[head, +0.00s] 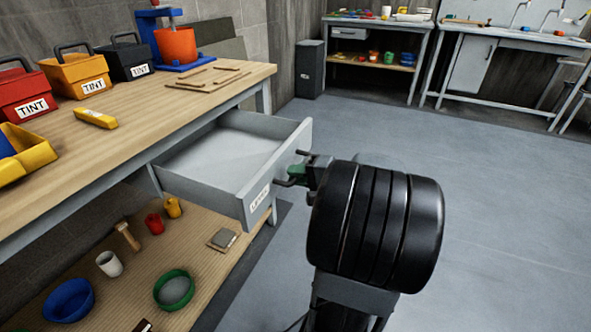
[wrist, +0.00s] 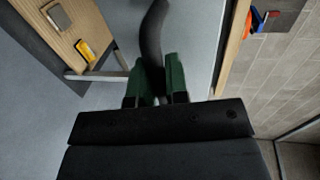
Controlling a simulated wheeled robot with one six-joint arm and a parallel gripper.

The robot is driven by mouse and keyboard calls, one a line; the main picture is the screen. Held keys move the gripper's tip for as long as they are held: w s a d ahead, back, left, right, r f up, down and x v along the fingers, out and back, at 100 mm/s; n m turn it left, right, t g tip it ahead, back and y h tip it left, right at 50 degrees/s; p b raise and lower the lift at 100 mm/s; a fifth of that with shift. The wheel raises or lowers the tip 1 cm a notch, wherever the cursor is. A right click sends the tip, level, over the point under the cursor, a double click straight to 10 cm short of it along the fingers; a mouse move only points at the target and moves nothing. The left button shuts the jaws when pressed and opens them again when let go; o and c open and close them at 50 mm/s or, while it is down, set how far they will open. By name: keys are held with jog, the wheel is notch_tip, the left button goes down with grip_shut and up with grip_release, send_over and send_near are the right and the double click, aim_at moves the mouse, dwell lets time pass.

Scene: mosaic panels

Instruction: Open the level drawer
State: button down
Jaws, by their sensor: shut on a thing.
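The grey level drawer (head: 215,189) is pulled out from under the wooden bench. Its inside looks empty, and its front carries a white label (head: 259,198). A dark bar handle (head: 284,183) stands off the drawer front. My gripper (head: 298,172), with green fingers, is at the handle. In the wrist view my gripper (wrist: 157,82) has its two fingers on either side of the dark handle (wrist: 153,35), shut on it. The fingers partly hide the handle's middle.
The bench top (head: 140,130) holds tint bins (head: 78,75), a yellow level-like tool (head: 96,118) and an orange bucket (head: 176,45). The lower shelf (head: 130,275) holds cups, bowls and a mallet. Open floor (head: 480,200) lies to the right.

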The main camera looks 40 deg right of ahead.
jog(key=shift+s+d, duration=0.2)
jog(key=shift+s, duration=0.2)
jog(key=c, duration=1.1)
grip_release()
jog(key=p+v, duration=0.3)
jog(key=v, duration=1.1)
jog(key=shift+a, duration=0.1)
